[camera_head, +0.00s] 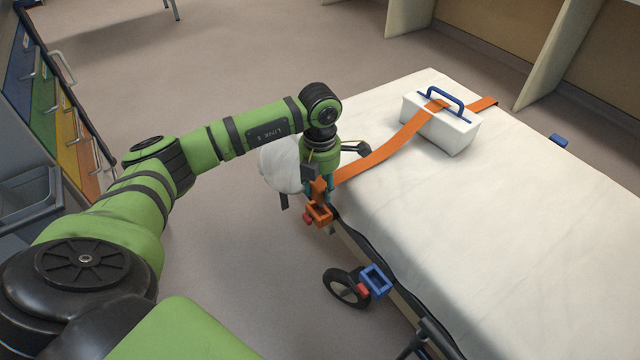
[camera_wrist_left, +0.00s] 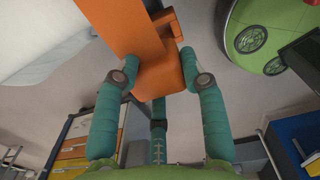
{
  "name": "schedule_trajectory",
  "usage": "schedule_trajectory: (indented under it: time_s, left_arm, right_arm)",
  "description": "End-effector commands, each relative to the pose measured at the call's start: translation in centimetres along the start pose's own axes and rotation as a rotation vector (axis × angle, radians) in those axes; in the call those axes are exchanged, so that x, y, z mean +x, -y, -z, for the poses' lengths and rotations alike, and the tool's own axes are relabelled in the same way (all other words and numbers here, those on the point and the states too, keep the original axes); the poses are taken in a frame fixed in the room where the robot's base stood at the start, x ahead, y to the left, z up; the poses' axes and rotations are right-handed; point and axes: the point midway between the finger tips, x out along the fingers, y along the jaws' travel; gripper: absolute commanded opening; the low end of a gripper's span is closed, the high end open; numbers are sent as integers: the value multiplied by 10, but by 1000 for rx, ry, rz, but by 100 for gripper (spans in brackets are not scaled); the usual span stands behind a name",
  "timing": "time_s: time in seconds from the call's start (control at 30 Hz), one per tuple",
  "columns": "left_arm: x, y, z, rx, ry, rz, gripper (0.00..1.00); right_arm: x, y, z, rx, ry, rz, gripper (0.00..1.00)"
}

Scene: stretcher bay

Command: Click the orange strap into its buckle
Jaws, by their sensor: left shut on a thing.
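The orange strap (camera_head: 385,149) runs over the white case on the stretcher and down to the near edge. My left gripper (camera_head: 320,191) points down at that edge and is shut on the strap's orange end piece. In the left wrist view the orange end piece (camera_wrist_left: 160,75) sits between the teal fingers, with the strap (camera_wrist_left: 108,22) leading up and left. The orange buckle (camera_head: 319,214), with a red button, is right below the fingertips at the stretcher's side. I cannot tell whether the end piece is in the buckle. My right gripper is not in view.
A blue buckle (camera_head: 376,279) with a red button hangs farther along the stretcher's near side, by a wheel (camera_head: 346,288). The white case (camera_head: 455,131) with a blue handle stands on the mattress (camera_head: 510,230). Drawers (camera_head: 75,115) stand at the left; the floor between is clear.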

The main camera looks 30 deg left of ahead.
Motion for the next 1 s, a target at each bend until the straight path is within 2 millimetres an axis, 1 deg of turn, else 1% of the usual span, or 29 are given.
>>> schedule_trajectory:
  time_s: [1.0]
  left_arm:
    - [5, 0, 0, -1, 0, 0, 18]
  right_arm:
    - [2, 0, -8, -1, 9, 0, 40]
